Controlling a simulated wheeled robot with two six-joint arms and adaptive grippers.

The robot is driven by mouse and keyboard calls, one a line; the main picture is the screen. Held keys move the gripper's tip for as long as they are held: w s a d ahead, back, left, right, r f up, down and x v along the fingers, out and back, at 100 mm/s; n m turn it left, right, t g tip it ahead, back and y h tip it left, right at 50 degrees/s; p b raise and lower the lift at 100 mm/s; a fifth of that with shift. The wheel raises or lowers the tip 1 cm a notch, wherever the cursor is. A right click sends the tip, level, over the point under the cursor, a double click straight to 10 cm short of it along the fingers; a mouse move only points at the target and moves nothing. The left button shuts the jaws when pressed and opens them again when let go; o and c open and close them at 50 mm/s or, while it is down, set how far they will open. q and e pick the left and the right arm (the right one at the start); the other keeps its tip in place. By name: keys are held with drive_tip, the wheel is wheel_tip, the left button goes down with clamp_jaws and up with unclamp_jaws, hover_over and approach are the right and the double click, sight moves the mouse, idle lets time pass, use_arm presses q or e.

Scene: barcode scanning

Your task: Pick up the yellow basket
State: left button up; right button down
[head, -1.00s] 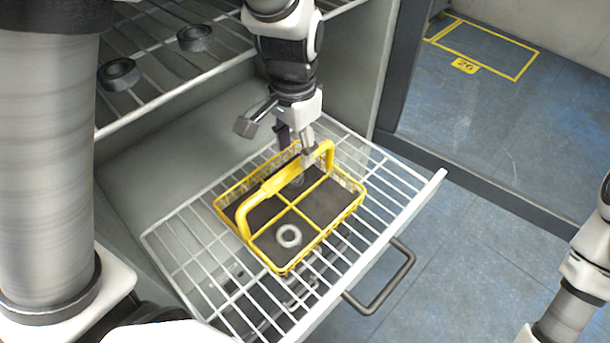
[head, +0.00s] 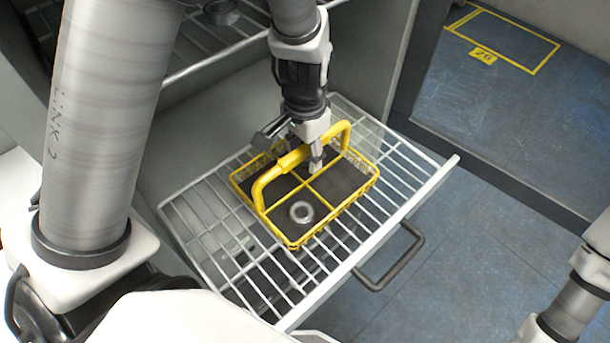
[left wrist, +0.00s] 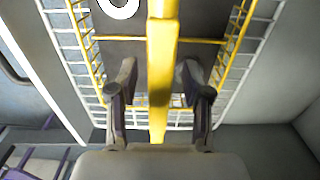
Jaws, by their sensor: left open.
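The yellow basket (head: 263,205) sits upright on a pulled-out white wire shelf (head: 210,231). Its arched yellow handle stands up over it, and a small silver ring (head: 301,212) lies on its dark floor. My left gripper (head: 306,160) is above the basket at the handle. In the left wrist view its two fingers (left wrist: 158,85) are apart, one on each side of the yellow handle (left wrist: 161,60), with gaps between. The white ring shows partly at the top edge there (left wrist: 119,6). The right gripper is not in view.
The shelf has a dark pull handle (head: 391,262) at its front. An upper wire shelf (head: 190,62) with a dark ring (head: 220,12) is behind. The cabinet's side wall stands close behind the basket. Blue floor (head: 480,240) is open to the right.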

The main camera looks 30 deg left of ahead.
use_arm(q)
drive_tip(key=shift+s, duration=0.1)
drive_tip(key=shift+f, duration=0.1)
clamp_jaws()
